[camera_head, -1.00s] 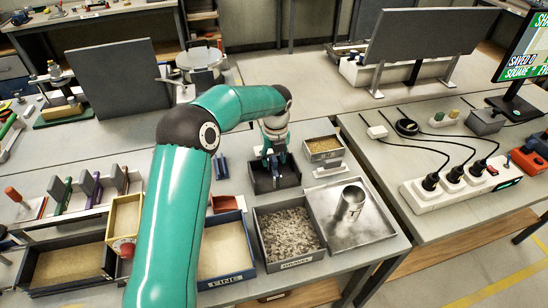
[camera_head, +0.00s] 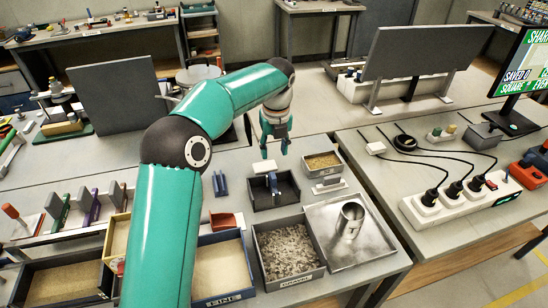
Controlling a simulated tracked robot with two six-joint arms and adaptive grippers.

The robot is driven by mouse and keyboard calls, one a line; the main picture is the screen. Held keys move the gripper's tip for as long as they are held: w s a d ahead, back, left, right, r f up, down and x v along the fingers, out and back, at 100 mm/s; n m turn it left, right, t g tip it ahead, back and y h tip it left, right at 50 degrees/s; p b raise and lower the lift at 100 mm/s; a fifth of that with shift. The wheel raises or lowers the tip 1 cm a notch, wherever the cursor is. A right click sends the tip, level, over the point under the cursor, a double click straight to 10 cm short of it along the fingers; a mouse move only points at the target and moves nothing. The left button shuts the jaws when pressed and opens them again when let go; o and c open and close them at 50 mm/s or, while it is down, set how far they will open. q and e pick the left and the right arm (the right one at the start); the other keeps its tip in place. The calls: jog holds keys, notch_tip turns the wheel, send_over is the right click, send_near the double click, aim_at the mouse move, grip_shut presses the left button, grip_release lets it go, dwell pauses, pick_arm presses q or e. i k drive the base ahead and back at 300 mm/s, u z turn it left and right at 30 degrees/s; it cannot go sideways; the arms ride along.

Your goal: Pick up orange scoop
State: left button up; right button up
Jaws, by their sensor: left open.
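I cannot make out an orange scoop for certain. A small red-orange piece (camera_head: 223,221) lies behind the blue-rimmed bin marked FINE (camera_head: 233,296); its shape is too small to tell. My left gripper (camera_head: 274,152) is open and empty, pointing down above the bench behind the black tray (camera_head: 287,200). My left arm crosses the middle of the view and hides part of the bench. My right gripper is not in view.
A gravel bin (camera_head: 290,280) and a metal tray with a cylinder (camera_head: 351,218) stand at the front. A small bin on a scale (camera_head: 323,162) is right of the black tray. Dark panels (camera_head: 120,98) stand behind. A power strip (camera_head: 460,200) with cables is at right.

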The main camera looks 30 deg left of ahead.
aim_at(220, 221)
jog(key=k, duration=1.5)
